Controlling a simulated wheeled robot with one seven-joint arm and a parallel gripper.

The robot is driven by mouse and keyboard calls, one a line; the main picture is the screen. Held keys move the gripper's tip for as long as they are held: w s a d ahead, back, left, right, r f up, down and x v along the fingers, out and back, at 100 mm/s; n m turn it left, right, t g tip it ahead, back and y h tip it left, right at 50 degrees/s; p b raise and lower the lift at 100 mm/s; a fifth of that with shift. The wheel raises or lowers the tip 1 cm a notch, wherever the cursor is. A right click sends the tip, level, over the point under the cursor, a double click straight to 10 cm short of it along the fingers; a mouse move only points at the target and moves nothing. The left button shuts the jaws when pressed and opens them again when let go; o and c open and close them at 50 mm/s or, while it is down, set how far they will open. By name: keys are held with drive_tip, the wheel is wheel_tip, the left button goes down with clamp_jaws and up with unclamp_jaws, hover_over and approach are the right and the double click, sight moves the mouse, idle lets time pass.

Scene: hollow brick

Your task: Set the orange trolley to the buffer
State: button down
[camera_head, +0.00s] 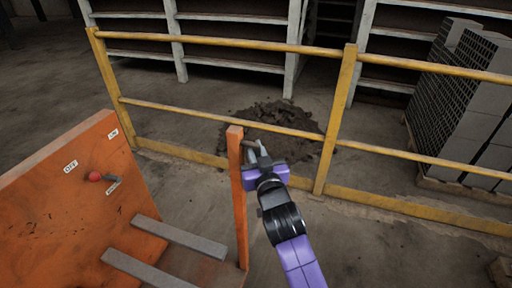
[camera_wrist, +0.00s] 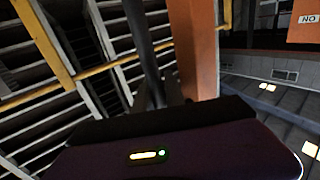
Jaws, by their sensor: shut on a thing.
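The orange trolley shows at the lower left in the head view as a broad orange panel (camera_head: 60,215) and a slim orange post (camera_head: 238,200), with two grey bars (camera_head: 180,237) between them; how these parts join is partly out of frame. My gripper (camera_head: 258,150) is at the top of the post, on its right side, shut on a dark bar there. In the wrist view the dark bar (camera_wrist: 140,45) runs up from the jaws beside the orange post (camera_wrist: 196,50). I cannot make out which thing is the buffer.
A red-knobbed lever (camera_head: 94,176) sits on the panel among white labels. A yellow railing (camera_head: 345,120) crosses just beyond my gripper. Behind it are a dark rubble heap (camera_head: 275,115), pale shelving (camera_head: 230,45) and stacked grey bricks (camera_head: 470,110). Floor right of my arm is mostly clear.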

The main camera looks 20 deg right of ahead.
drive_tip(key=shift+s+a, duration=0.15)
drive_tip(key=shift+a, duration=0.05)
drive_tip(key=c, duration=1.7)
unclamp_jaws()
drive_tip(key=s, duration=0.8)
drive_tip(key=shift+a+b, duration=0.15)
drive_tip(key=shift+b, duration=0.2)
